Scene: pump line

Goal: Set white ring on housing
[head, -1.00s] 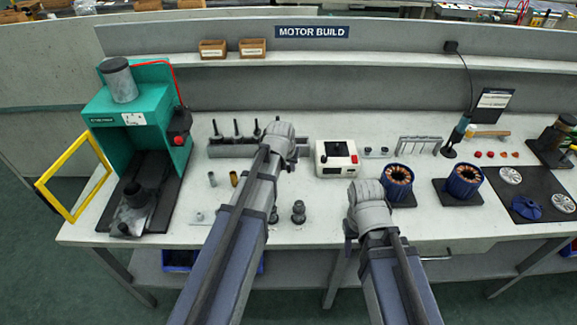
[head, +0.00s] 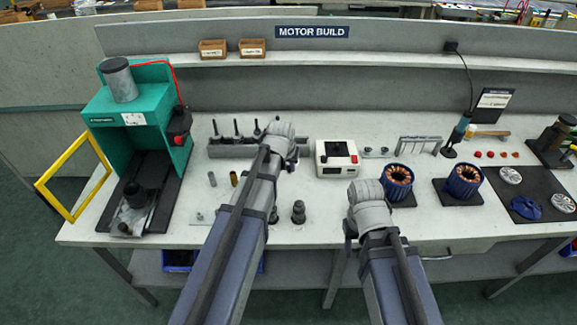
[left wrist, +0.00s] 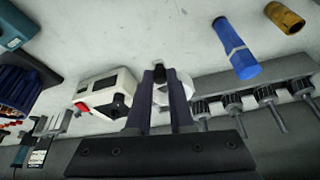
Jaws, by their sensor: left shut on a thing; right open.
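My left gripper (left wrist: 168,78) is shut on a white ring-like piece (left wrist: 182,92), which shows partly behind its fingers in the left wrist view. In the head view my left gripper (head: 292,163) is mostly hidden by its wrist, left of the white box. Two blue finned housings with copper windings, one nearer (head: 398,182) and one further right (head: 463,182), stand on black pads, apart from the left gripper. Which one the task means I cannot tell. My right gripper (head: 349,230) is open, mostly hidden by its wrist, in front of the nearer housing.
A white box with a red button (head: 337,158) stands between left gripper and housings. A grey rack with dark upright shafts (head: 222,149) lies behind the left arm. A green press (head: 125,115) stands at the left. A black mat (head: 545,212) with metal discs lies at the right.

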